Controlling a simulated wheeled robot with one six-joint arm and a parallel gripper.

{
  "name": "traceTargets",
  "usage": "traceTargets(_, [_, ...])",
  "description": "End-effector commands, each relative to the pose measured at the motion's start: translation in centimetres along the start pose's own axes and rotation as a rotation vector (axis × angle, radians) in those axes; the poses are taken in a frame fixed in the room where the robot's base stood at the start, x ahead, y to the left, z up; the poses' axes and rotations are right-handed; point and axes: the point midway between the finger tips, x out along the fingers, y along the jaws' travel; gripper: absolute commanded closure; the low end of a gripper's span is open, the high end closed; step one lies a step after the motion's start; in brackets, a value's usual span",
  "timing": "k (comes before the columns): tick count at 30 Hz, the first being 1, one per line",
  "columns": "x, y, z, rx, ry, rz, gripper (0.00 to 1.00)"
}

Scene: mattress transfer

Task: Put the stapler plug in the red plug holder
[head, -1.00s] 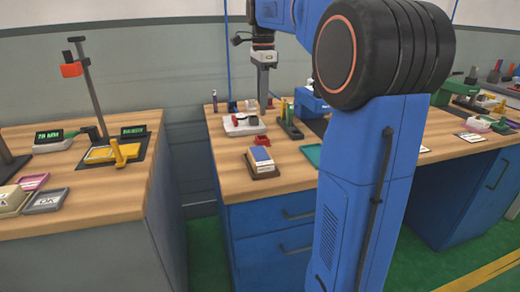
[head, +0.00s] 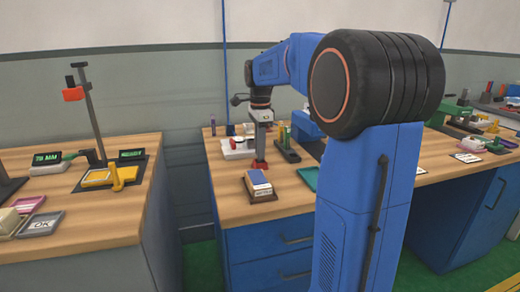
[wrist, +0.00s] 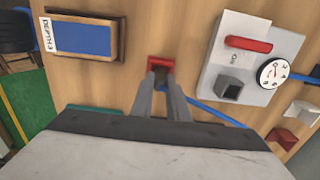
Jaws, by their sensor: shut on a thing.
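The red plug holder (wrist: 160,62) is on the wooden bench, directly at my fingertips in the wrist view. In the head view, the red holder (head: 259,165) is at the foot of my gripper (head: 260,146). In the wrist view my gripper (wrist: 160,82) is shut on the stapler plug, which is mostly hidden between the fingers. A blue cable (wrist: 215,115) runs from beside the fingers to the right. The fingertips overlap the holder in the picture, so I cannot tell how deep the plug is in it.
A white device (wrist: 245,58) with a red handle, a dial and a dark square socket stands to the right. A framed blue block (wrist: 85,36) lies to the left. A small red block (wrist: 282,138) is at lower right. Bare bench lies between them.

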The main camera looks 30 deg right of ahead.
Motion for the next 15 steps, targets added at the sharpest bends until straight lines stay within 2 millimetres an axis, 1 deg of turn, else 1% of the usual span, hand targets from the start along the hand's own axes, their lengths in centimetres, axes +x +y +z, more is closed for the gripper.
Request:
traceTargets(8, [0.22, 0.00, 0.00, 0.000, 0.000, 0.000, 1.00])
traceTargets(9, [0.21, -0.01, 0.00, 0.000, 0.000, 0.000, 0.79])
traceTargets(10, [0.20, -0.01, 0.00, 0.000, 0.000, 0.000, 0.71])
traceTargets(11, [0.20, -0.01, 0.00, 0.000, 0.000, 0.000, 0.67])
traceTargets(15, [0.19, -0.01, 0.00, 0.000, 0.000, 0.000, 0.67])
